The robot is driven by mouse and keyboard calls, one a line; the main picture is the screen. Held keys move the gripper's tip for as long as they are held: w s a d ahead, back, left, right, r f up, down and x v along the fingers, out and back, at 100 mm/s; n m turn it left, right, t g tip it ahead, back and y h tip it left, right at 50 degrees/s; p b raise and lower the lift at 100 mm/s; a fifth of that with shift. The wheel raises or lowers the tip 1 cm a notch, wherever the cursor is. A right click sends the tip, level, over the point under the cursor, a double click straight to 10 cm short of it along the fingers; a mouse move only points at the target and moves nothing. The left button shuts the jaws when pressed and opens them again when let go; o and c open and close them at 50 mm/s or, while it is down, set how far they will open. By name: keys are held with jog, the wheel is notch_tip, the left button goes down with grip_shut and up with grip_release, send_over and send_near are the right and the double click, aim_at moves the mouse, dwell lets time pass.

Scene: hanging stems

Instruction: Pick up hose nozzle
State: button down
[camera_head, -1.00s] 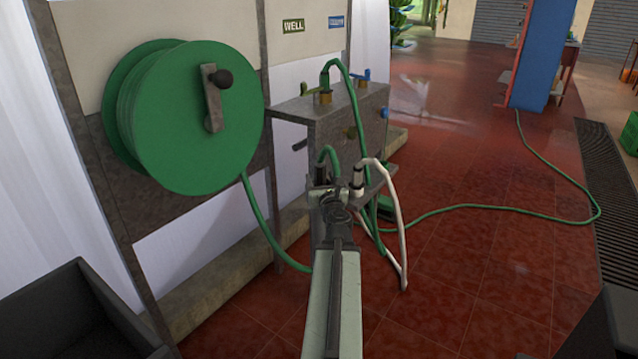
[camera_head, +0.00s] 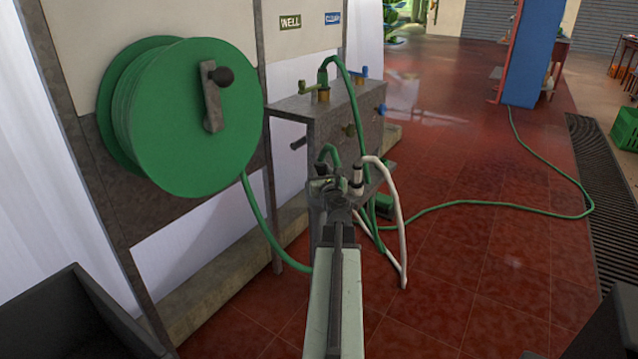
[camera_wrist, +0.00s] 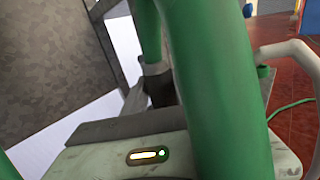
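A green hose (camera_head: 331,150) loops over the low holder on the metal stand, and its dark lower end is mostly hidden behind my gripper (camera_head: 328,187). In the wrist view a green hose runs down into a dark fitting (camera_wrist: 158,82), which looks like a hose nozzle. A thick green hose (camera_wrist: 215,80) crosses close in front of the wrist camera. A white hose with a dark and silver end (camera_head: 356,178) stands just right of my gripper in the head view. My fingertips are not clear in either view, so I cannot tell whether they touch or hold anything.
The metal stand (camera_head: 345,115) carries taps and a second green hose. A large green reel (camera_head: 190,120) hangs on the left panel. A dark bin (camera_head: 75,310) is at lower left. Green hose (camera_head: 470,204) lies across the red tiled floor, which is mostly open at right.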

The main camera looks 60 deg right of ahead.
notch_tip(320, 180, up, 10)
jog(key=p, duration=1)
